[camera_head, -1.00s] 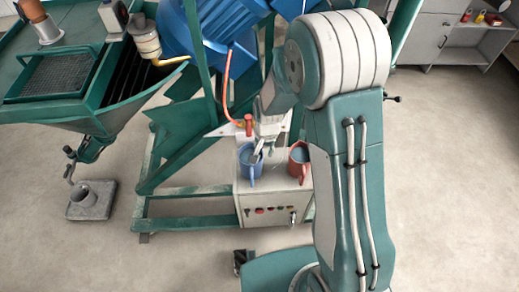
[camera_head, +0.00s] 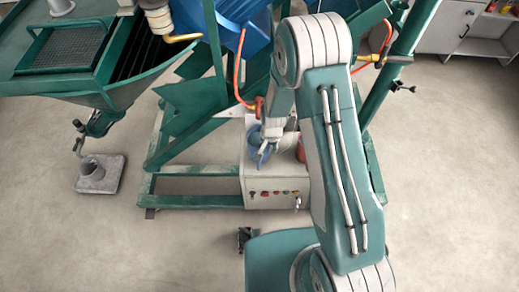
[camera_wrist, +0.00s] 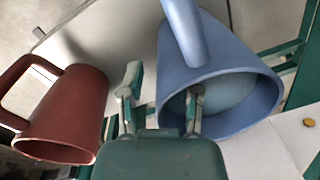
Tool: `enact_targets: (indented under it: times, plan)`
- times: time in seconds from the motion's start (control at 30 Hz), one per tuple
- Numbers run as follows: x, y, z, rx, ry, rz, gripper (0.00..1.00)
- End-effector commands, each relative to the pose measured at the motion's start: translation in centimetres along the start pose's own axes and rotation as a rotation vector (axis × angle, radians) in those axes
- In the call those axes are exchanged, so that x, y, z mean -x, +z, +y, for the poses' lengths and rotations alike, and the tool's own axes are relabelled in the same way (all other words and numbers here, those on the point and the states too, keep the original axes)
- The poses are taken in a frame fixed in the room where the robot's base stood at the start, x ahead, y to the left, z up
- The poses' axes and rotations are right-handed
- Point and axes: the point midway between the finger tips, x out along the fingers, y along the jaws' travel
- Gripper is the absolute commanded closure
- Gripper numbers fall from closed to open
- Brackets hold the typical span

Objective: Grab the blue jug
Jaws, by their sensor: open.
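The blue jug (camera_head: 254,134) stands on a light control box (camera_head: 262,184), partly hidden behind my gripper (camera_head: 267,150) in the head view. In the wrist view the blue jug (camera_wrist: 237,52) fills the upper right, its mouth facing the camera and its handle at the top. My gripper (camera_wrist: 164,85) is open. Its right finger overlaps the jug's mouth and its left finger is outside, with the near wall between them. I cannot tell whether either finger touches the jug.
A red-brown jug (camera_wrist: 62,112) stands to the left in the wrist view; it also shows behind my arm in the head view (camera_head: 301,150). Green frame posts (camera_head: 214,60) and an orange hose (camera_head: 238,72) are close by. A small round brass-coloured thing (camera_wrist: 309,122) lies at right.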

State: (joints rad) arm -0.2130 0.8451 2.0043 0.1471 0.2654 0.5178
Motion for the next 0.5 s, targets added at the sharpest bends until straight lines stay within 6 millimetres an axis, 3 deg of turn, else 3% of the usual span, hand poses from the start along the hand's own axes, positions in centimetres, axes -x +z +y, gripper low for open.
enact_targets:
  times: [0.3, 0.33, 0.4, 0.43, 0.5]
  plan:
    - [-0.83, -0.04, 0.03, 0.001, -0.001, 0.001, 0.56]
    - [-0.83, -0.04, 0.04, 0.001, -0.001, 0.001, 0.60]
    - [-0.82, -0.04, 0.05, 0.001, -0.001, 0.001, 0.92]
    - [-0.82, -0.04, 0.05, 0.001, -0.001, 0.001, 1.00]
    - [-0.82, -0.03, 0.04, 0.001, -0.001, 0.001, 1.00]
